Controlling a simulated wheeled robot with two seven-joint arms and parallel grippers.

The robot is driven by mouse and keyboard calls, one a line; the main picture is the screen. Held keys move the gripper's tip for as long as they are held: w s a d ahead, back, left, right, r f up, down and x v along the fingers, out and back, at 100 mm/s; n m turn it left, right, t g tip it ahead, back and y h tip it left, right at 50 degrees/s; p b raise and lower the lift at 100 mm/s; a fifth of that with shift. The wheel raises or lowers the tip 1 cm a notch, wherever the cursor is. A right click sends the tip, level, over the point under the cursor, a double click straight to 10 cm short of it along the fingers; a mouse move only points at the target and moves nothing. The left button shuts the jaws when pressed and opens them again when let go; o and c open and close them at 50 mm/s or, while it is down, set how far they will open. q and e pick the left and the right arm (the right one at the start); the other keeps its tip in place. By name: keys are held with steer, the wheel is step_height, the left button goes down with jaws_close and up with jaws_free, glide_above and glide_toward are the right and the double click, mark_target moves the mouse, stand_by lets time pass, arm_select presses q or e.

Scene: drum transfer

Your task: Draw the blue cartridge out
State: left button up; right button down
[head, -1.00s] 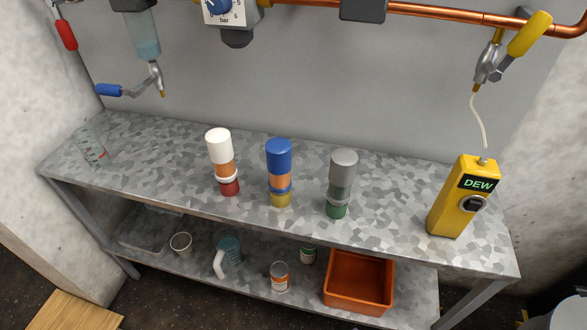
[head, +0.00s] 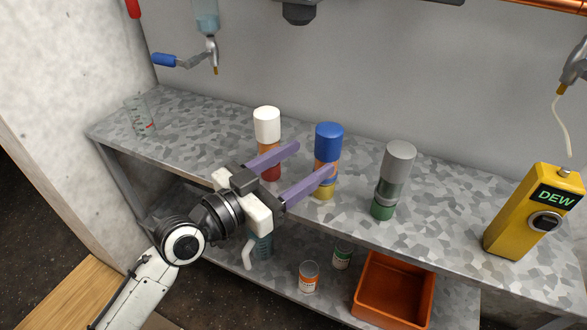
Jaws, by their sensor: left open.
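The blue cartridge (head: 328,140) stands upright on the speckled metal bench, with a blue top, an orange middle and a yellow base. A white-topped cartridge (head: 267,122) with a red base stands to its left, and a grey-topped one (head: 397,163) with a green base to its right. My left gripper (head: 316,159) is open, with two purple fingers pointing right and up. One finger crosses in front of the white-topped cartridge and the other overlaps the blue cartridge's lower part. I cannot tell if they touch. My right gripper is not in view.
A yellow DEW meter (head: 520,220) stands at the bench's right end. A clear beaker (head: 140,113) stands at the left end. The lower shelf holds an orange bin (head: 372,312) and small cans (head: 308,276). Valves and a pipe hang above.

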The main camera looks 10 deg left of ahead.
mark_target(318, 152)
arm_select(q)
steer(key=shift+x, duration=3.45)
steer(key=c, duration=1.3)
steer(key=shift+r, duration=0.15)
